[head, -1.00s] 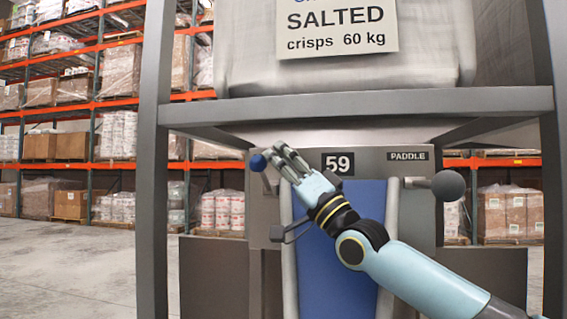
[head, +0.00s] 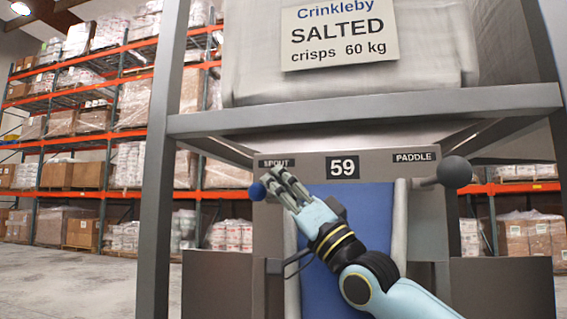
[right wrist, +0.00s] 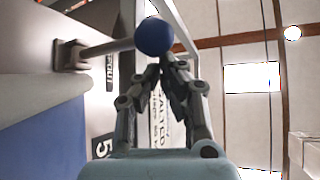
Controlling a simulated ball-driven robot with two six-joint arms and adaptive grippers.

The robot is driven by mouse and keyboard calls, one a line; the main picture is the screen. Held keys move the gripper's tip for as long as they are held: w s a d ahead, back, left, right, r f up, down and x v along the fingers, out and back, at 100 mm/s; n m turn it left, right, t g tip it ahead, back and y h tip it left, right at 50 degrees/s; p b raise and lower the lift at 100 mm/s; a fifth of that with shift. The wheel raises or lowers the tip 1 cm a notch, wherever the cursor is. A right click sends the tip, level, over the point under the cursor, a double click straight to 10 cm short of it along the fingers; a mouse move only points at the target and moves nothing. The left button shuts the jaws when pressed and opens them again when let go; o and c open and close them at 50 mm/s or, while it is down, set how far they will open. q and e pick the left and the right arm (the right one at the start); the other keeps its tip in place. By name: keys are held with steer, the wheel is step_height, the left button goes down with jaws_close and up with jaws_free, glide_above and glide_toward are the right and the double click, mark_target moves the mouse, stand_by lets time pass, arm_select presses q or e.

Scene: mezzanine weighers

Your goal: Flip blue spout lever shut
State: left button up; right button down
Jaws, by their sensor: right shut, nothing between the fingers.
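The blue ball knob (head: 257,191) of the spout lever sits at the left of the machine's front panel, below the SPOUT label (head: 277,163). In the right wrist view, the knob (right wrist: 154,37) is on a grey rod (right wrist: 105,48) that runs to a bracket on the panel. My right gripper (head: 276,179) is shut and empty, with its fingertips right beside the knob. The right wrist view shows the closed fingertips (right wrist: 165,62) close against the knob; whether they touch is unclear. My left gripper is out of view.
A dark ball-ended paddle lever (head: 454,171) sticks out at the right of the panel. A blue chute (head: 352,225) runs down the middle. Grey frame posts (head: 163,160) stand on both sides.

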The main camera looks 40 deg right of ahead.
steer(key=shift+f+b, duration=0.45)
steer(key=shift+f, duration=0.45)
steer(key=shift+s, duration=0.1)
steer(key=v, duration=1.2)
